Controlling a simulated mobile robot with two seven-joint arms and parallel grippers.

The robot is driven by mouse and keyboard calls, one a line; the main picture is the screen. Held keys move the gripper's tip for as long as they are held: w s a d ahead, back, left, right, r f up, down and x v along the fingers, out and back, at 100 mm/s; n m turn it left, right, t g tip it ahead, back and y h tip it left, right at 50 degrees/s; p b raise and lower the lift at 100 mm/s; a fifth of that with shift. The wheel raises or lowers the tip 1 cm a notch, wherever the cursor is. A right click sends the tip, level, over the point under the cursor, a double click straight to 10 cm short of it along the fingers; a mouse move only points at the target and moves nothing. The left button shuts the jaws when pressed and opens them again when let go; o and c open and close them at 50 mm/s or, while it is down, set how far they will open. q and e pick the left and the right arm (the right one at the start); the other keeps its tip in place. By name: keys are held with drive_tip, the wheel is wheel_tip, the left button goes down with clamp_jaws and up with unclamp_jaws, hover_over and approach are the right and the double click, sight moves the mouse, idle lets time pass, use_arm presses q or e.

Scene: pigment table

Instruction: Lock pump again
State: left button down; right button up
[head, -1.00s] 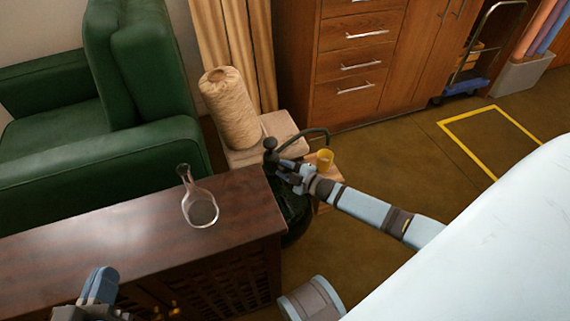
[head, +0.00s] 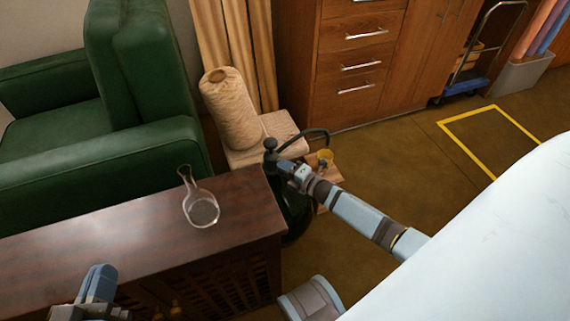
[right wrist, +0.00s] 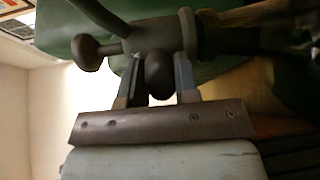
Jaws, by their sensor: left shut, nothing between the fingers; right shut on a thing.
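The pump has a black top knob (head: 270,144) and a curved black spout (head: 318,131). It sits on a dark vessel (head: 297,208) beside the table's right end. My right gripper (head: 286,167) is at the pump head, just below the knob. In the right wrist view, its fingers (right wrist: 159,78) are shut around a round dark knob (right wrist: 159,72) on the pump. The pump's top knob (right wrist: 87,52) is left of the fingers, and the collar (right wrist: 190,34) is above right. My left gripper (head: 98,284) is shut and empty over the table's near left.
A clear glass flask (head: 202,211) stands on the dark wooden table (head: 110,235). A twine cone (head: 232,110) stands on a pale block behind the pump. A green armchair (head: 150,145) is behind the table.

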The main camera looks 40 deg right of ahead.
drive_tip(key=shift+f, duration=0.1)
idle(0.4)
drive_tip(key=o, duration=0.9)
use_arm(q)
drive_tip(key=r+p, duration=0.1)
drive_tip(key=r, duration=0.1)
drive_tip(key=r+t+p, duration=0.1)
drive_tip(key=r, duration=0.1)
drive_tip(key=r+t+p, duration=0.1)
drive_tip(key=r+p, duration=0.1)
drive_tip(key=shift+a+n, duration=0.25)
drive_tip(key=shift+n, duration=0.05)
use_arm(e)
drive_tip(key=v, duration=1.4)
use_arm(q)
drive_tip(key=shift+s+f, duration=0.1)
use_arm(e)
drive_tip(key=shift+a+f, duration=0.1)
